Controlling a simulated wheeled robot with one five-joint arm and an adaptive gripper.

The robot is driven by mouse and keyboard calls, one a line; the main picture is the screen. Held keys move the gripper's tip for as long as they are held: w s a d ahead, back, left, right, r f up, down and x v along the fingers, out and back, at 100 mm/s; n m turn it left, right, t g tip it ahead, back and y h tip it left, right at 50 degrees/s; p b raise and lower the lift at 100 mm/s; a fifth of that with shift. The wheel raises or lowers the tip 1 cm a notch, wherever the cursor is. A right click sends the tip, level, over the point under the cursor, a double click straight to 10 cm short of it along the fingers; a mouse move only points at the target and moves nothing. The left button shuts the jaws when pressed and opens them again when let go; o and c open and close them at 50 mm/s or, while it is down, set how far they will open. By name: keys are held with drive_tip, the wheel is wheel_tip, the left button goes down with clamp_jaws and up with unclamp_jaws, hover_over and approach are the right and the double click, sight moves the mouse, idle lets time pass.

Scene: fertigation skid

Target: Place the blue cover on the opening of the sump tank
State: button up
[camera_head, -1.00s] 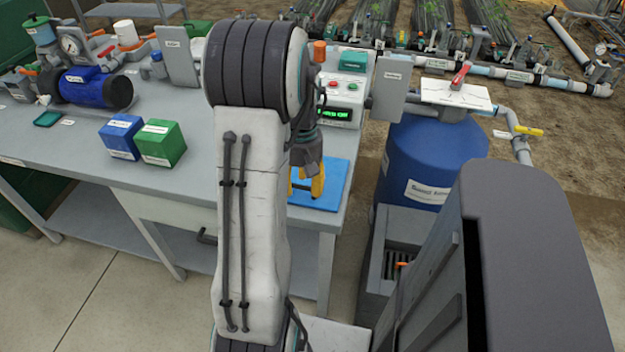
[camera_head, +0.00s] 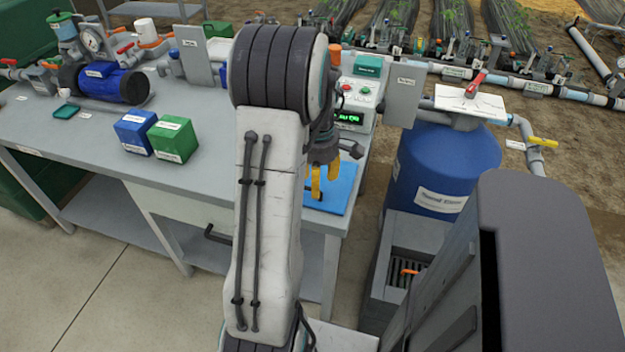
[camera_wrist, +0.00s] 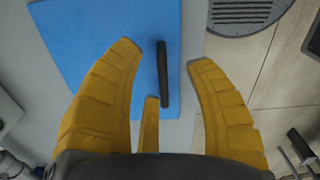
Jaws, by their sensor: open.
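The blue cover (camera_head: 343,186) is a flat blue plate lying on the right end of the grey bench. In the wrist view the cover (camera_wrist: 85,30) has a black bar handle (camera_wrist: 163,75) on top. My gripper (camera_head: 323,182) is above the cover, with its yellow fingers pointing down. In the wrist view my open gripper (camera_wrist: 167,55) has its fingers on both sides of the handle, apart from it. The sump tank (camera_head: 418,232) is a grey box on the floor right of the bench. Its opening (camera_head: 408,270) is uncovered and shows a grate and an orange piece inside.
A blue barrel (camera_head: 445,165) with a white top plate stands behind the sump tank. A control box (camera_head: 357,100) is behind the cover. Blue (camera_head: 134,132) and green (camera_head: 173,139) boxes and a blue pump (camera_head: 105,83) stand further left. The front bench top is mostly clear.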

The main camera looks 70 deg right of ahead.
sight(321, 193)
drive_tip(key=f, duration=0.2)
drive_tip(key=s+f, duration=0.1)
drive_tip(key=shift+d+f, duration=0.1)
drive_tip(key=shift+f, duration=1.05)
drive_tip(key=shift+o, duration=0.3)
clamp_jaws()
drive_tip(key=shift+r, duration=0.1)
